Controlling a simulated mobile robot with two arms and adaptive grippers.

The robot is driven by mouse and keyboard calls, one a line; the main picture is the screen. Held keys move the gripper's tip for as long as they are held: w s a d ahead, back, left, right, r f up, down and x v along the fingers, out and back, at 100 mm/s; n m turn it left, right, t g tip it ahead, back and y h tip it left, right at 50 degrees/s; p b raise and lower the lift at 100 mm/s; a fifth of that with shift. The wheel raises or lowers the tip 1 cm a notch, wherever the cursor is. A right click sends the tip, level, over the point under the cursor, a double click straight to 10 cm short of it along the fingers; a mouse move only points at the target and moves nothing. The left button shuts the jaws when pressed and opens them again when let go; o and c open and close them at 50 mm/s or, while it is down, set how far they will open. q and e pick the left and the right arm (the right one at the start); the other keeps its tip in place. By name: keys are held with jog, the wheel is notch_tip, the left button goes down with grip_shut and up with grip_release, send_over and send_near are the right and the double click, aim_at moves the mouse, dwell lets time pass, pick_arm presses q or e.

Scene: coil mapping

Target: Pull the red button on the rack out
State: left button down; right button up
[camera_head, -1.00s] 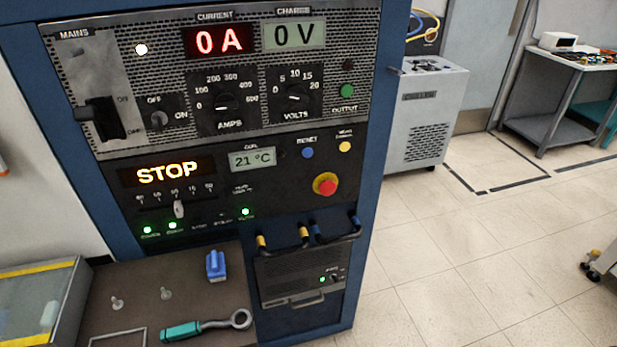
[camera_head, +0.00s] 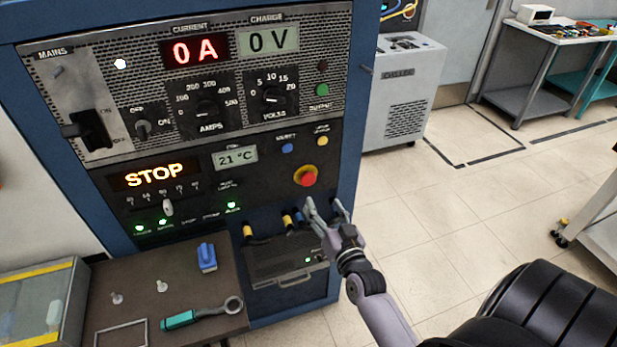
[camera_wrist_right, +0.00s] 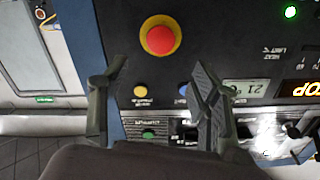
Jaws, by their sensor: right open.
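The red button (camera_head: 306,176) is a round red mushroom head on a yellow collar, on the right side of the rack's (camera_head: 352,130) dark lower panel. It also shows in the right wrist view (camera_wrist_right: 160,39), near the top middle and beyond the fingertips. My right gripper (camera_head: 326,204) is open and empty, just below and to the right of the button in the head view, apart from it. In the right wrist view its two fingers (camera_wrist_right: 160,75) stand apart with the panel visible between them. The display reads STOP. My left gripper is not in view.
A shelf (camera_head: 185,285) juts from the rack at lower left, holding a blue item and a teal-handled wrench (camera_head: 203,313). Black-and-yellow cables (camera_head: 270,228) loop below the button. A grey chiller cabinet (camera_head: 405,90) stands behind at right. The floor to the right is mostly clear.

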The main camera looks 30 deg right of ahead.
aim_at(310, 180)
jog(key=p+x, duration=0.1)
jog(key=x, duration=1)
jog(key=shift+w, duration=0.15)
jog(key=shift+c, duration=0.2)
grip_shut()
